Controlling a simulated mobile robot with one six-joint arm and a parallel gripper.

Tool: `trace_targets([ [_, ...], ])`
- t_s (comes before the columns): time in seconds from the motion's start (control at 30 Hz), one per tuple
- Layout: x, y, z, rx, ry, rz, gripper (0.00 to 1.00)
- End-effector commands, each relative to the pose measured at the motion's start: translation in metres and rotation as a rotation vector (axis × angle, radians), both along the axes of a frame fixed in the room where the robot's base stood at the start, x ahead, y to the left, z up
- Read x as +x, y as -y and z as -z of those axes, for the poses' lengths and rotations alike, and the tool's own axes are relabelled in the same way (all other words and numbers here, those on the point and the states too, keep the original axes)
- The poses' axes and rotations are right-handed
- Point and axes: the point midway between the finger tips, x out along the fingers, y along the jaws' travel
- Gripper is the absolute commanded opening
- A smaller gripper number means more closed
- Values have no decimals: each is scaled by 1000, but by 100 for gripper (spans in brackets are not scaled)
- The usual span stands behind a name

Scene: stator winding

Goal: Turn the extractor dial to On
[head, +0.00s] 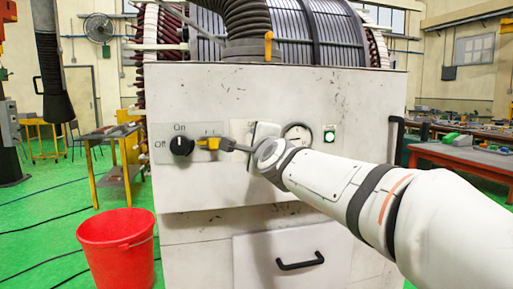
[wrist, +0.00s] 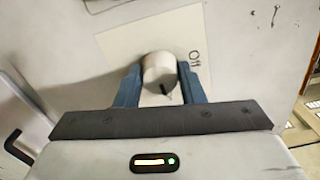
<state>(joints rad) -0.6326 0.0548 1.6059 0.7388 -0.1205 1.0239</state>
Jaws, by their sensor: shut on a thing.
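In the wrist view, my gripper (wrist: 160,88) is shut on a pale round dial (wrist: 158,66), with one blue-grey finger on each side. The dial sits on a cream plate (wrist: 125,45) and has a short dark mark. A sideways label (wrist: 195,57), which seems to read Off, is right of the dial. In the head view, my gripper (head: 240,147) is at the cabinet front, over a pale plate (head: 264,131); the held dial and fingertips are hidden there. A separate black dial (head: 181,145) with On and Off labels sits further left, apart from my gripper.
A yellow piece (head: 208,143) on a small plate is between the black dial and my gripper. A gauge (head: 297,135) and a green-lit button (head: 329,135) are to the right. A red bucket (head: 118,250) stands at the cabinet's left. A drawer handle (head: 300,262) is below.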

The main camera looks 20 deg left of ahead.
Motion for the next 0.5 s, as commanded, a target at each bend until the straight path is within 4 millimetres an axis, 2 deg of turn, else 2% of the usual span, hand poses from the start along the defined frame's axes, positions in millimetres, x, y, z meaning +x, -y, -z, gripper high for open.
trace_targets([
  [0.5,1,1,-1,46,-26,2,13],
])
